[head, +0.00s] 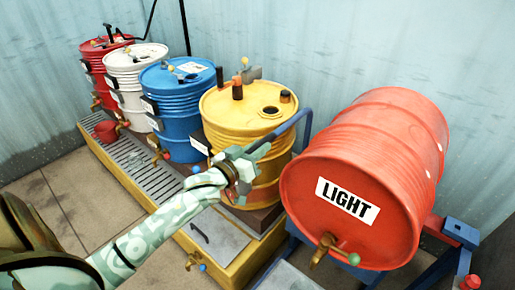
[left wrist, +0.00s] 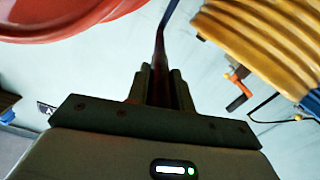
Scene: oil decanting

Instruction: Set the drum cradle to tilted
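The orange-red drum labelled LIGHT (head: 395,150) lies on its side on the blue drum cradle (head: 440,262), its front end facing me. A brass tap (head: 322,250) with a green knob sits low on that end. A bent blue lever (head: 303,125) rises between this drum and the yellow drum. My left gripper (head: 250,163) is at the lever's near end. In the left wrist view the lever (left wrist: 163,40) runs between the two close fingers (left wrist: 160,85), which look shut on its dark reddish grip. The drum's edge also shows there (left wrist: 70,15). My right gripper is out of view.
Upright yellow (head: 265,115), blue (head: 182,105), white (head: 132,75) and red (head: 100,65) drums stand in a row on a yellow-edged grated platform (head: 150,178). A red container (head: 106,130) sits at the grate's far end. Corrugated walls close the back. Floor at left is clear.

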